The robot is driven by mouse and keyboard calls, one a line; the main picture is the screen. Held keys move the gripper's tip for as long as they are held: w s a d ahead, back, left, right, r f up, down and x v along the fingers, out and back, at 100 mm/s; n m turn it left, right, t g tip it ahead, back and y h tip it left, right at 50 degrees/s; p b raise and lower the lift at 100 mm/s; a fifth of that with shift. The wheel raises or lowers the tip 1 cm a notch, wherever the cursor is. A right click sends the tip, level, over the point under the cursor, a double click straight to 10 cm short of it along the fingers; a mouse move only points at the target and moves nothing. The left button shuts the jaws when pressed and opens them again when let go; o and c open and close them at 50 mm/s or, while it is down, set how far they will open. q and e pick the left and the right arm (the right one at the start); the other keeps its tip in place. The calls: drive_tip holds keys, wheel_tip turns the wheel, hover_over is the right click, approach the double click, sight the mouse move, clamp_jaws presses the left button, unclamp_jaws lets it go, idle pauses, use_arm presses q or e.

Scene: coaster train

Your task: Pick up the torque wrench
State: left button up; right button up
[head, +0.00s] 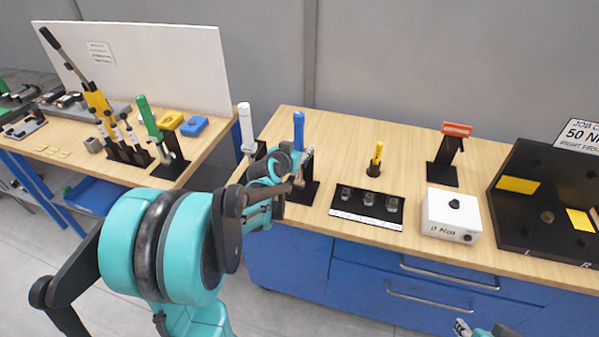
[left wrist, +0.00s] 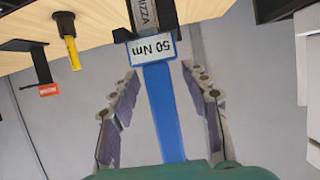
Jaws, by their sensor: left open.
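A torque wrench with a blue handle (head: 298,130) stands upright in a black stand (head: 303,190) near the front left of the workbench. In the left wrist view its blue handle (left wrist: 163,110) runs between my fingers, below a white "50 Nm" label (left wrist: 153,49). My left gripper (head: 300,168) is open at the wrench, with one finger on each side of the handle (left wrist: 159,75) and visible gaps. It hides part of the wrench in the head view. Only a small part of my right gripper (head: 463,327) shows at the bottom edge, away from the bench.
A white-handled tool (head: 245,122) stands close left, and a green-handled one (head: 147,117) on the left table. To the right are a black socket tray (head: 367,206), a yellow-handled tool (head: 377,155), a white box (head: 450,215) and a black fixture (head: 520,222). A card (head: 580,134) reads 50 N.

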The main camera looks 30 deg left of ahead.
sight(297, 139)
use_arm(q)
drive_tip(key=c, duration=0.3)
clamp_jaws()
drive_tip(key=shift+r, duration=0.1)
drive_tip(key=shift+r+p, duration=0.9)
drive_tip(key=shift+r, duration=0.85)
drive_tip(key=s+d+p, duration=0.3)
drive_tip(key=s, duration=1.4)
drive_tip(key=shift+s+d, duration=0.15)
drive_tip(key=shift+s, duration=0.25)
